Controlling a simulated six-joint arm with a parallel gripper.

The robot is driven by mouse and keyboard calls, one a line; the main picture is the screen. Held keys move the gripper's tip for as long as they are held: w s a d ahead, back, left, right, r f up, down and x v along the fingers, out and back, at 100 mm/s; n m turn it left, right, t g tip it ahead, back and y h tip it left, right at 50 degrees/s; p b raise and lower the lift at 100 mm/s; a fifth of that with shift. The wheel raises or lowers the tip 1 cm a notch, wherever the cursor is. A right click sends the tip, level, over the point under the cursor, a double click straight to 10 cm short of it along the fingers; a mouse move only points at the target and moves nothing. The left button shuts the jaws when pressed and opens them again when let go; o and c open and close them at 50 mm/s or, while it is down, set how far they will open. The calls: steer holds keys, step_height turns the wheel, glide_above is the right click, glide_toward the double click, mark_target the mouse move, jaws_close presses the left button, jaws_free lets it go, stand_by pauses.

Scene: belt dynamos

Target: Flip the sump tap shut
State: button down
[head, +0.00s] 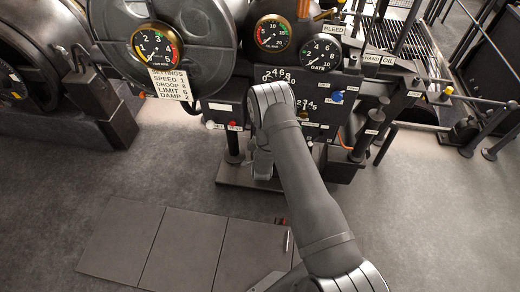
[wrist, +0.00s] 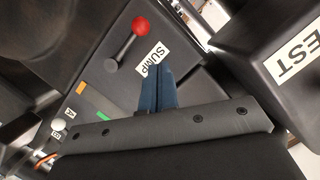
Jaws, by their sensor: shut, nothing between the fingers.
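The sump tap (wrist: 125,46) shows in the wrist view as a short metal lever with a red ball end (wrist: 140,25), on a dark grey panel. The lever slants from its pivot at lower left up to the ball at upper right. A white SUMP label (wrist: 152,58) is beside it. My gripper (wrist: 165,70) has its blue fingers together and empty, with the tips over the panel by the label, to the right of and below the lever. They appear apart from the lever. In the head view my arm covers much of the panel, and I cannot make out the tap surely there.
In the head view, gauges (head: 273,33) line the top and pipes with an OIL label (head: 388,60) stand right. The floor (head: 440,220) is open.

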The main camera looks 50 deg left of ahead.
steer(key=v, duration=1)
steer(key=shift+s+a, duration=0.2)
steer(key=shift+w+a+r, duration=0.1)
steer(key=w+a+f+m+y, duration=0.2)
steer(key=w+a+m, duration=0.4)
steer(key=w, duration=0.3)
steer(key=shift+w+m+g+y, duration=0.4)
steer(key=shift+m, duration=0.1)
stand_by(0.5)
stand_by(0.4)
